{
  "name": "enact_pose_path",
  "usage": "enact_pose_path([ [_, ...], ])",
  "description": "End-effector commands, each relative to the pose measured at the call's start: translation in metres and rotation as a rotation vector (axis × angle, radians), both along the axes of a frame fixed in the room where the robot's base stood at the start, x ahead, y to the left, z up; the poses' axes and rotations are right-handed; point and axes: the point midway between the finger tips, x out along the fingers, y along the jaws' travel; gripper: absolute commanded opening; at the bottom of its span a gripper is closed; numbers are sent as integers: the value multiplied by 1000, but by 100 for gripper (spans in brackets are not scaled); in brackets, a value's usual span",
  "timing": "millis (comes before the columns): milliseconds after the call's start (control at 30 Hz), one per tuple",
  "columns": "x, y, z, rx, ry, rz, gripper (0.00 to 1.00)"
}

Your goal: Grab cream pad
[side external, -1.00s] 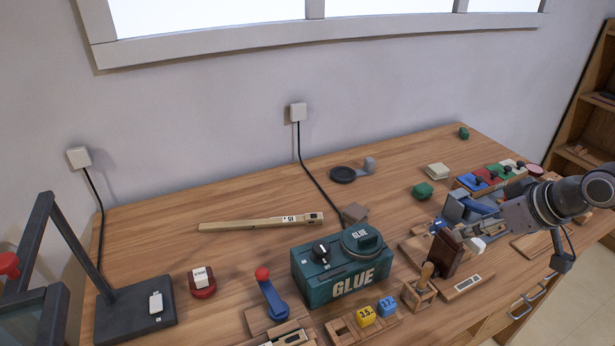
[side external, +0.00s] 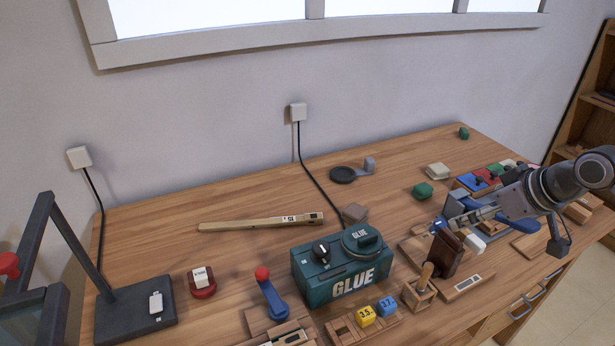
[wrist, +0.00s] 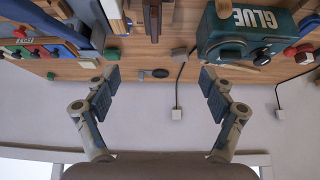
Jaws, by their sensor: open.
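The cream pad (side external: 437,171) lies flat on the wooden bench, toward the back right in the side view. It is a small, pale, square block, behind a green block. A pale block that looks like it shows in the wrist view (wrist: 88,63), beside the left finger. My gripper (side external: 466,222) is low over the crowded right part of the bench, nearer the camera than the pad and apart from it. In the wrist view my gripper (wrist: 160,77) has its two fingers wide apart with nothing between them. The fingertips are hard to make out in the side view.
A green block (side external: 422,191) sits just in front of the pad. A teal glue box (side external: 343,277) stands left of my gripper, and a dark brown block (side external: 446,256) stands close to it. A round black dish (side external: 342,175) lies farther back. Bare bench surrounds the pad's left side.

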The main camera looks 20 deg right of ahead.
Motion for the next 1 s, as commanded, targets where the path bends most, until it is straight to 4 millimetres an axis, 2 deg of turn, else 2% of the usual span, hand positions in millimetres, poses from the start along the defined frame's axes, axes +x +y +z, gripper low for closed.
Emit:
enact_pose_path([
  [200, 54, -26, 29, -8, 37, -28, 83],
  [500, 134, -76, 42, -12, 90, -61, 83],
  [767, 199, -133, 27, -9, 133, -83, 83],
  [1000, 249, -195, -6, 0, 171, -102, 83],
])
